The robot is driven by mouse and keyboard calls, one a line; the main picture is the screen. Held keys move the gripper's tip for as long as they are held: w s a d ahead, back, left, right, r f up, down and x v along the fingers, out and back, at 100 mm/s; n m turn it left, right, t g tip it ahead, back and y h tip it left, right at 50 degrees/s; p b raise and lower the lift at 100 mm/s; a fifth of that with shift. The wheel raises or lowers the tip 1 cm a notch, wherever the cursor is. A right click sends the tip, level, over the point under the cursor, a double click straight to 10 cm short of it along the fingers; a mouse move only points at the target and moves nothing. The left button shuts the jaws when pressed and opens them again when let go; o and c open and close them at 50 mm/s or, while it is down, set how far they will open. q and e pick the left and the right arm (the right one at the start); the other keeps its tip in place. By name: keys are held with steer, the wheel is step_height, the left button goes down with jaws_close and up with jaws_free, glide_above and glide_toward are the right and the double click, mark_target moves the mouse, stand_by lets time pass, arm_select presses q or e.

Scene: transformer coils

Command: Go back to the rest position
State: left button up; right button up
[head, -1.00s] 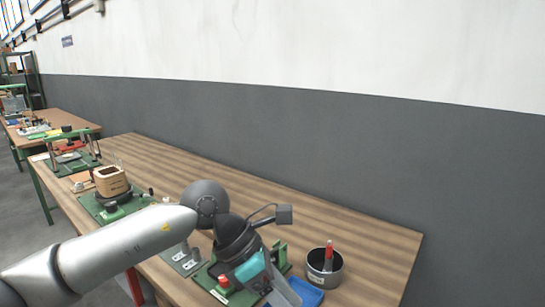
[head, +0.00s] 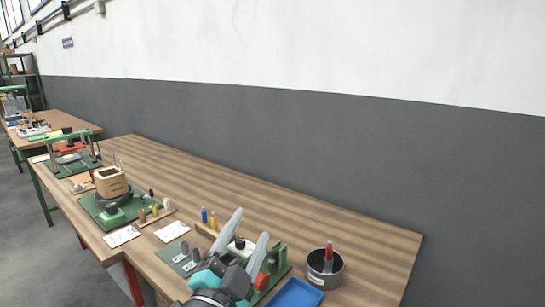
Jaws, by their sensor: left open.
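My left gripper (head: 251,228) is at the bottom middle of the head view, with its two grey fingers spread apart and pointing up and away. My right gripper is not in view.
A grey cup (head: 325,270) with a red-handled tool and a blue tray (head: 295,295) are at the right. A wooden coil form (head: 111,182) stands on a green base (head: 98,212) at the left. Small coloured pegs and white cards lie between. The bench's back right is clear.

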arm_select(q)
steer(key=s+a+f+n+g+y, duration=0.3)
steer(key=s+a+f+n+g, duration=0.15)
steer(key=f, duration=0.45)
steer(key=s+a+f+n+g+y, duration=0.3)
steer(key=s+a+f+n+g, duration=0.15)
steer(key=f, duration=0.55)
steer(key=s+a+f+n+g, duration=0.15)
steer(key=s+f+g, duration=0.25)
steer(key=s, duration=0.4)
steer(key=s+a+f+n+g, duration=0.1)
steer(key=s+a+f+g, duration=0.15)
steer(key=s+f, duration=0.45)
steer(key=s+d+f+g, duration=0.1)
steer(key=s+f+g, duration=0.15)
steer(key=f, duration=1.75)
steer(key=s+a+f, duration=0.2)
steer(key=s+f, duration=1.1)
steer(key=s, duration=0.2)
steer(key=shift+s+a+f+g, duration=0.2)
steer(key=shift+s+a+g, duration=0.1)
steer(key=shift+s+a, duration=0.1)
steer(key=shift+m, duration=0.25)
steer(key=shift+c, duration=0.2)
